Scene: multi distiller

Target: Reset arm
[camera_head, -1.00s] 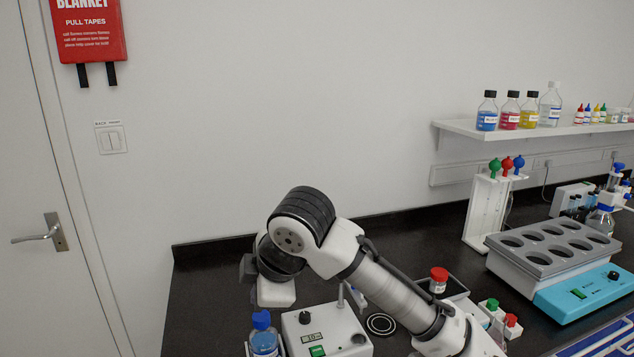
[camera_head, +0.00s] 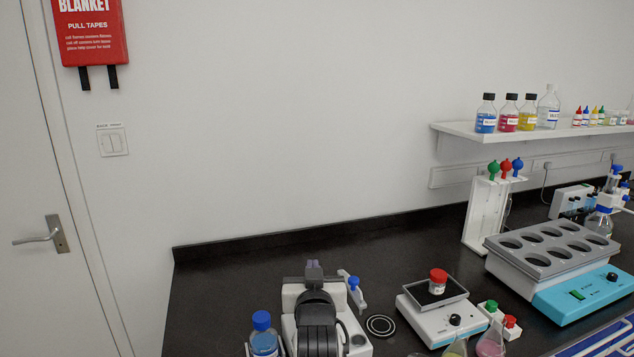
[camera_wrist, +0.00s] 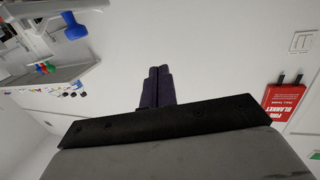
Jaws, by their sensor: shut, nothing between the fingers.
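My gripper (camera_wrist: 157,86) shows in the wrist view with its two dark fingers pressed together and nothing between them. Behind the fingers is the plain white wall. In the head view my gripper (camera_head: 314,268) is at the bottom centre, seen above my folded dark wrist, in front of the white device on the black bench. It touches nothing that I can make out. Most of my arm is below the picture's edge.
A blue-capped bottle (camera_head: 263,335) stands close left of my arm. To the right are a balance (camera_head: 437,318) bearing a red-capped jar (camera_head: 438,281), flasks with liquid (camera_head: 490,340), a pipette stand (camera_head: 483,215) and a grey-and-blue block heater (camera_head: 560,270). A shelf (camera_head: 470,130) holds bottles.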

